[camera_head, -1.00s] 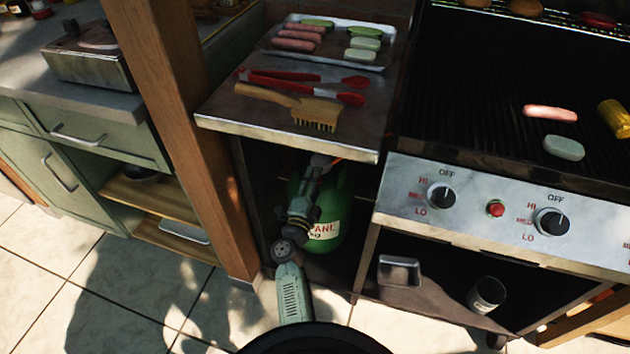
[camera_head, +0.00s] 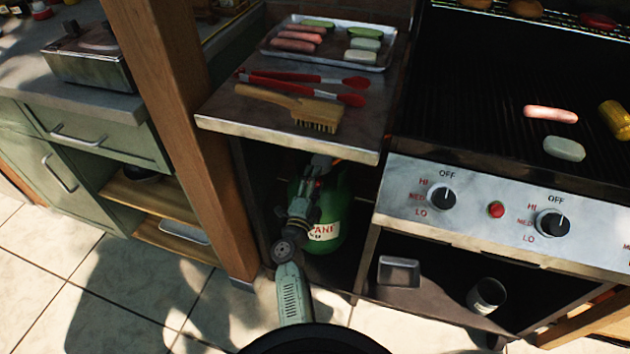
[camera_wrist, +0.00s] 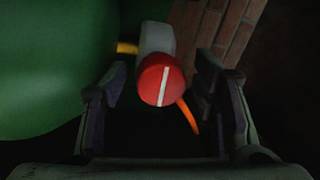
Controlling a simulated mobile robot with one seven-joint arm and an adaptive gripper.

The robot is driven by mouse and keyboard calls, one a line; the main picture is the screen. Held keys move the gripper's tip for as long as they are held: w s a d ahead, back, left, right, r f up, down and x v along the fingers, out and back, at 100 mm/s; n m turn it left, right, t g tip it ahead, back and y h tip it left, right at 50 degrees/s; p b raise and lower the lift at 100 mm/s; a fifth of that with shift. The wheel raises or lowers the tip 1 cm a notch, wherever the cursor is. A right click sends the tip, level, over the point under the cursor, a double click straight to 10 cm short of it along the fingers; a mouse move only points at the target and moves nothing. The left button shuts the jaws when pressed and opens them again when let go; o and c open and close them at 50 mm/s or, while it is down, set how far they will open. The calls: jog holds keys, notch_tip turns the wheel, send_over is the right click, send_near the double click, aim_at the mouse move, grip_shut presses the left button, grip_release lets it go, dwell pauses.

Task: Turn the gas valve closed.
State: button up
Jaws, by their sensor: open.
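The gas valve's red round knob (camera_wrist: 161,81) with a white stripe shows in the wrist view. Its stripe runs nearly upright, tilted slightly to the right at the top. A grey valve body (camera_wrist: 156,38) is behind it. My gripper (camera_wrist: 159,80) is open, one finger on each side of the knob, with visible gaps. The green gas bottle (camera_wrist: 50,65) fills the left of the wrist view. In the head view the bottle (camera_head: 333,215) stands in the cabinet below the side shelf, partly behind my arm. The knob is not clear there.
An orange hose (camera_wrist: 188,116) runs down behind the knob, and a brick wall (camera_wrist: 212,35) is behind. The metal side shelf (camera_head: 235,112) hangs above my arm. A wooden post (camera_head: 175,120) stands to the left and the grill (camera_head: 470,190) to the right.

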jog(key=shift+s, duration=0.1)
jog(key=r+v, duration=0.1)
jog(key=v, duration=0.6)
jog(key=shift+s+f, duration=0.2)
jog(key=shift+f, duration=0.35)
